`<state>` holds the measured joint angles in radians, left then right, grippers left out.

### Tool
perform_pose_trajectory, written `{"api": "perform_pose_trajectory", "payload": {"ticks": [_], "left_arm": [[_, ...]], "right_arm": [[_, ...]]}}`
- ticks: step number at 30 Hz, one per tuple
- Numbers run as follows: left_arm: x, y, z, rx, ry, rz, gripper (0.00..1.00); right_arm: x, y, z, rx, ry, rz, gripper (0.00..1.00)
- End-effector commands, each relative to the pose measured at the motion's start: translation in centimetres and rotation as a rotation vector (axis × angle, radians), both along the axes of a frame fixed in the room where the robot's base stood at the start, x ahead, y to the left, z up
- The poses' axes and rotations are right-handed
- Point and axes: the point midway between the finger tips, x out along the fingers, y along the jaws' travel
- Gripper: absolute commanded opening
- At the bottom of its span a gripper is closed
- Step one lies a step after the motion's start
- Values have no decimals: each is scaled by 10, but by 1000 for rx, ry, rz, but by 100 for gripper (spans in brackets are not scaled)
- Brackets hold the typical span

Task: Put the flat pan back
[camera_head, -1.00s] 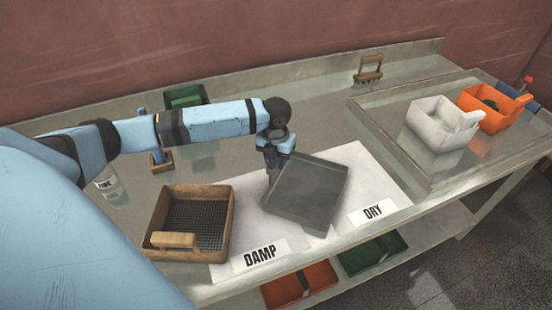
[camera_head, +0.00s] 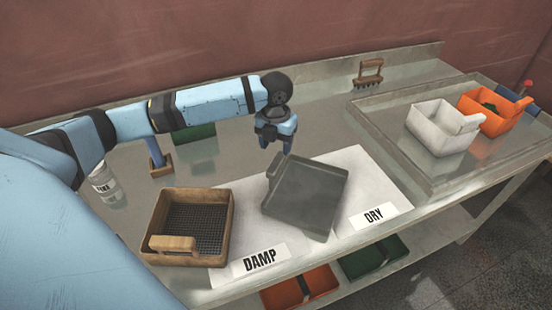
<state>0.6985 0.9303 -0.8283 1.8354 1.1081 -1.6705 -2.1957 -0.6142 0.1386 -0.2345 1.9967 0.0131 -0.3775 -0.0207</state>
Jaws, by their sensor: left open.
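The flat pan, a dark grey shallow tray (camera_head: 305,200), lies turned at an angle on the white mat (camera_head: 362,165), between the DAMP label (camera_head: 260,258) and the DRY label (camera_head: 373,216). A small handle shows at its upper left edge. My left gripper (camera_head: 275,148) is open and empty, just above and behind that handle, apart from the pan. My right gripper is not in view.
A wooden sieve box (camera_head: 187,228) stands left of the pan. A white bin (camera_head: 442,125) and an orange bin (camera_head: 494,106) stand in the raised tray at right. A wooden rake-like tool (camera_head: 369,73) is at the back. Orange (camera_head: 300,287) and green (camera_head: 374,257) bins sit on the lower shelf.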

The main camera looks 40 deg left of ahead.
Motion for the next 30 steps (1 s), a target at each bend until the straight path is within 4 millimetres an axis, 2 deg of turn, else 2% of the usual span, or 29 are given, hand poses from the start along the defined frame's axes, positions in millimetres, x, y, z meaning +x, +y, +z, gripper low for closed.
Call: {"api": "perform_pose_trajectory", "payload": {"ticks": [3,9,30], "left_arm": [[1,0,23,0,-4,0,55],[0,0,44,0,-2,0,55],[0,0,48,0,1,0,55]], "right_arm": [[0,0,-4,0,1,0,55],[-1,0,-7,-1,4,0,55],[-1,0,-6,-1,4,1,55]]}}
